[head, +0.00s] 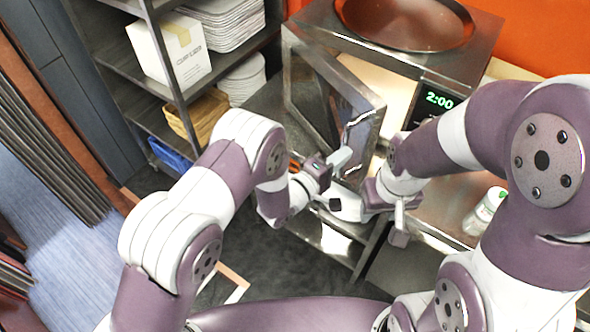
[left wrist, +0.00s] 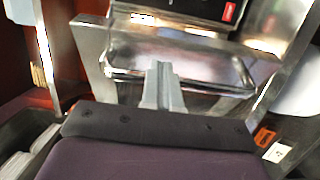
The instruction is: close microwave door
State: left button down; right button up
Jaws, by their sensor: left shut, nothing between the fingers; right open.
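The steel microwave (head: 475,58) stands on the counter with its green display reading 2:00. Its door (head: 375,130) is open, hinged at the left, and swung out toward me, with a dark window in a silver frame. My left gripper (head: 343,157) is shut and empty at the lower part of the door, near its free edge; I cannot tell whether it touches. In the left wrist view its closed fingers (left wrist: 163,85) overlap a shiny silver-framed panel. My right gripper (head: 392,226) is open and empty, lower and to the right, in front of the counter. My right forearm hides part of the microwave front.
A large brown dish (head: 405,20) sits on top of the microwave. A metal shelf (head: 150,95) at the left holds a cardboard box (head: 170,45), stacked white trays (head: 225,22) and a basket (head: 197,117). A white-and-green container (head: 485,210) stands on the counter at the right.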

pick_arm(q)
jog(key=w+d+n+t+y+b, duration=0.1)
jog(key=w+d+b, duration=0.3)
jog(key=d+b, duration=0.2)
jog(key=w+d+n+t+y+b, duration=0.2)
jog(key=w+d+b, duration=0.3)
jog(key=d, duration=0.4)
jog(key=shift+d+b, duration=0.35)
jog(key=shift+w, duration=0.1)
